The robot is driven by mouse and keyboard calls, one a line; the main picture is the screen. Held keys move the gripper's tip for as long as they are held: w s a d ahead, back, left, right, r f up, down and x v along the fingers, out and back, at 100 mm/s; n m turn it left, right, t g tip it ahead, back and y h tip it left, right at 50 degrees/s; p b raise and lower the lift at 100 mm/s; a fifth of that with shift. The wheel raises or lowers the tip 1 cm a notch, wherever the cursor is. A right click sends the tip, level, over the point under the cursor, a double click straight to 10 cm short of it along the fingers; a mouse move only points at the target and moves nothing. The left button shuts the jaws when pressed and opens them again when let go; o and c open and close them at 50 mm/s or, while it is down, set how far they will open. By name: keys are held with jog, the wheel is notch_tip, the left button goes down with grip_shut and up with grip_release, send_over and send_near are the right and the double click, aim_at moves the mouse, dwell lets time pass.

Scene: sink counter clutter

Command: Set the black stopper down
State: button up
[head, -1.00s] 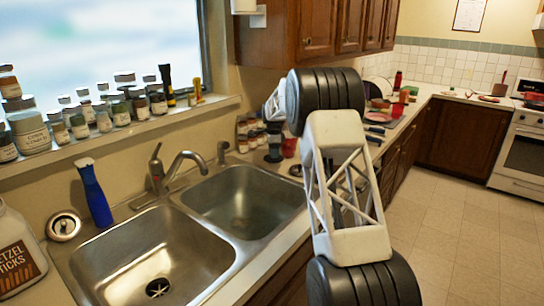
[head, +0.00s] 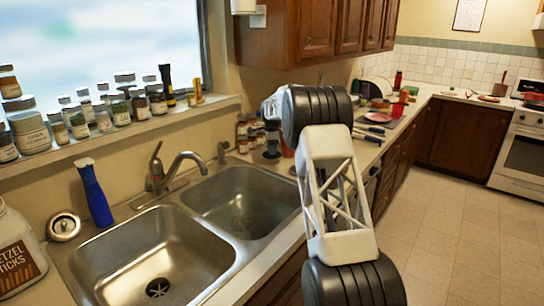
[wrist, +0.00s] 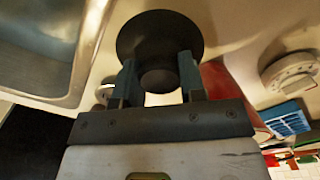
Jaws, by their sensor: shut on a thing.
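The black stopper (wrist: 160,38) has a wide round disc and a narrower knob. My gripper (wrist: 158,78) is shut on its knob in the wrist view, one finger on each side, with the disc beyond the fingertips. In the head view the stopper (head: 271,155) is a small dark shape below my wrist, by the counter at the far right corner of the sink. I cannot tell whether its underside touches the counter.
The double sink (head: 240,205) lies left of the stopper; its edge (wrist: 85,50) shows in the wrist view. A red object (wrist: 218,82) and a round pale lid (wrist: 290,75) are to the right. Small jars (head: 243,132) stand behind. Bare counter (wrist: 235,28) surrounds the disc.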

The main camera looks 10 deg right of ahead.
jog(key=shift+f, duration=1.7)
jog(key=shift+f, duration=0.1)
jog(key=o, duration=0.9)
notch_tip(320, 180, up, 12)
jog(key=shift+r, duration=0.1)
